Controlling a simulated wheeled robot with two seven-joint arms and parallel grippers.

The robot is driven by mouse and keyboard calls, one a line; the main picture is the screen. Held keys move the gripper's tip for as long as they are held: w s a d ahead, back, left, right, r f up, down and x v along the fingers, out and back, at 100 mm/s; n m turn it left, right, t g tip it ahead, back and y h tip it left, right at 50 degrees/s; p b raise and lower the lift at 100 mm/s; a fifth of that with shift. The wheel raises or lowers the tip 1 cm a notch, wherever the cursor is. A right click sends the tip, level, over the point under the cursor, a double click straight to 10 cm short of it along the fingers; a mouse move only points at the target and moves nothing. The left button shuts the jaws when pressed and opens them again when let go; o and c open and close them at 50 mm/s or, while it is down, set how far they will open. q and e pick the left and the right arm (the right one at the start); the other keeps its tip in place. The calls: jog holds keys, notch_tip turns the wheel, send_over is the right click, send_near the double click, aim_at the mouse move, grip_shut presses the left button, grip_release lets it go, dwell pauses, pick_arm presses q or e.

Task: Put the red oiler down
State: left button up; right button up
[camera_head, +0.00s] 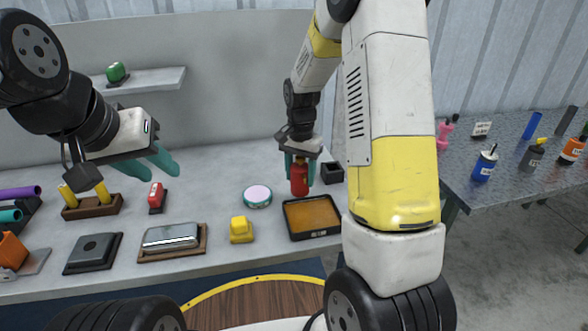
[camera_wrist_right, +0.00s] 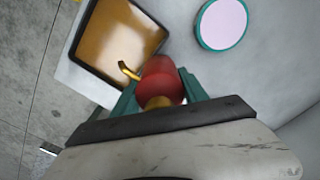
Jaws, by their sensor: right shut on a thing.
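The red oiler (camera_head: 299,180) is held upright between the green fingers of my right gripper (camera_head: 300,166), just behind the black tray with an orange-brown floor (camera_head: 313,231). In the right wrist view the red oiler (camera_wrist_right: 160,82) with its yellow spout sits between the fingers of the gripper (camera_wrist_right: 160,95), close beside the tray's edge (camera_wrist_right: 80,62). I cannot tell whether the oiler touches the table. My left gripper (camera_head: 160,163) is empty, with its green fingers apart, above the back left of the table.
A round pink-topped green disc (camera_head: 257,196) lies left of the oiler. A yellow block (camera_head: 241,229) and a tray with a silver object (camera_head: 172,237) stand at the front. A dark box (camera_head: 332,173) stands just right of the oiler. A second table (camera_head: 510,165) holds several bottles.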

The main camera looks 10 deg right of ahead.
aim_at(304, 181)
jog(key=shift+w+d+f, duration=0.1)
jog(key=shift+w+d, duration=0.55)
jog(key=shift+w, duration=0.15)
jog(key=shift+f, duration=1.75)
jog(key=o, duration=1.5)
jog(key=shift+f, duration=0.15)
jog(key=shift+d, duration=0.1)
